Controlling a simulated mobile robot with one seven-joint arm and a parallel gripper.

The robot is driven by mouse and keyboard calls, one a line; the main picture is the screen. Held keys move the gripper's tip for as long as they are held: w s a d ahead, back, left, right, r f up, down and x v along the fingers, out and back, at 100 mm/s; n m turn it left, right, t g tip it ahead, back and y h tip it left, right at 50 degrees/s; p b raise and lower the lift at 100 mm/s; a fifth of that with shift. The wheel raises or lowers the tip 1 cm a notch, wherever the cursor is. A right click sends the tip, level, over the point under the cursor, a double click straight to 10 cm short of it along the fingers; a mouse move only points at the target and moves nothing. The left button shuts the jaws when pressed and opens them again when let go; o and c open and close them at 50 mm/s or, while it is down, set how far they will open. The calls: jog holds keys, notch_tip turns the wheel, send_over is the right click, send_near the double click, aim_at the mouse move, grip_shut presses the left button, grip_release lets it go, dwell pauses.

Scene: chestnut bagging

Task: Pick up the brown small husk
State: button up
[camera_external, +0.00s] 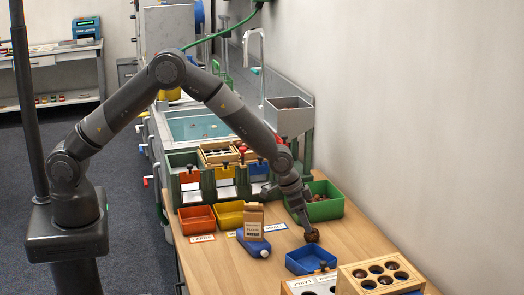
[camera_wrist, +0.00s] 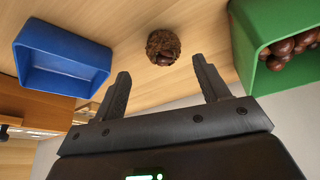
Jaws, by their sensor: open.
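The brown small husk (camera_wrist: 163,46) is a round, rough dark-brown shell on the wooden table, with a glossy chestnut showing in its opening. In the wrist view it lies just beyond my gripper (camera_wrist: 163,82), between the lines of the two fingers. The fingers are spread wide with nothing between them. In the external view a brown ball, the husk (camera_external: 312,236), sits right under the end of my gripper (camera_external: 304,226). Whether the fingers touch it cannot be told there.
A blue tray (camera_wrist: 62,58) stands left of the husk and a green bin (camera_wrist: 243,45) with chestnuts stands right in the wrist view.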

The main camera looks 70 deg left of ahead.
aim_at(312, 235)
jog(key=shift+a+x, duration=0.15)
jog(key=shift+x, duration=1.15)
jog(key=shift+a+x, duration=0.15)
jog(key=shift+x, duration=1.1)
jog(key=shift+c, duration=0.5)
jog(key=c, duration=1)
jog(key=shift+o, duration=0.2)
jog(key=shift+r, duration=0.1)
